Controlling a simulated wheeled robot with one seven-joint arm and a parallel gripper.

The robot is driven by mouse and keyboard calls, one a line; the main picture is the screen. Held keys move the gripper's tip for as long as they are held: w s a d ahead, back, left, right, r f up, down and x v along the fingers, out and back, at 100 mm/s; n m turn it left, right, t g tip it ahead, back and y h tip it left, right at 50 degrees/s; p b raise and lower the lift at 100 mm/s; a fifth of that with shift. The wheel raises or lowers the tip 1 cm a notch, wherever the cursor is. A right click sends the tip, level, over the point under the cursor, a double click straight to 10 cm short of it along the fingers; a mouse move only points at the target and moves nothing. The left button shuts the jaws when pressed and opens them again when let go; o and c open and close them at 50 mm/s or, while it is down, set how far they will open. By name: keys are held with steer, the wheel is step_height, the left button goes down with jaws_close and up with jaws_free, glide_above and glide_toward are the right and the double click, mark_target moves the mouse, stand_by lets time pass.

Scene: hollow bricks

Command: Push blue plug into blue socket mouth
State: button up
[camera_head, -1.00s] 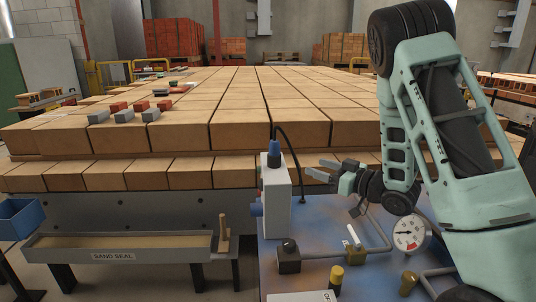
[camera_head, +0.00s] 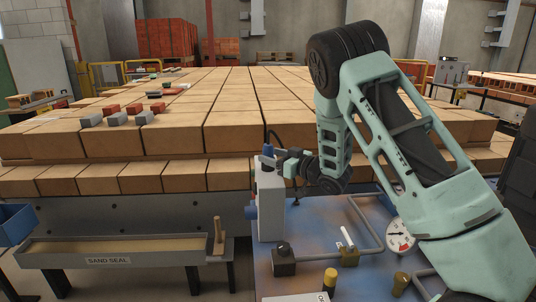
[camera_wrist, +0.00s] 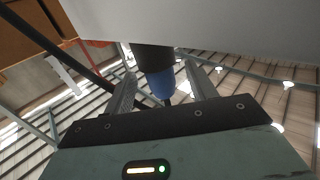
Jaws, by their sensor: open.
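The blue plug (camera_head: 268,151) stands upright at the top of a light grey box (camera_head: 270,205), on a dark collar, with a black cable. In the wrist view the blue plug (camera_wrist: 160,83) shows between my two fingers, below the dark collar (camera_wrist: 152,57). My gripper (camera_head: 278,157) has come up to the plug from the right; it also shows in the wrist view (camera_wrist: 160,74). It is open, with gaps visible on both sides of the plug. A blue fitting (camera_head: 251,212), perhaps the socket, sticks out of the box's left side; its mouth is not clearly visible.
The box stands on a blue bench (camera_head: 320,220) with a grey pipe (camera_head: 368,225), a pressure gauge (camera_head: 400,236), a black knob block (camera_head: 283,260) and a yellow-topped fitting (camera_head: 329,280). A sand seal trough (camera_head: 110,262) lies left. Stacked bricks (camera_head: 230,130) fill the back.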

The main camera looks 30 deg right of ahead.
steer(key=shift+x, duration=1.2)
steer(key=c, duration=1.1)
steer(key=shift+r, duration=0.1)
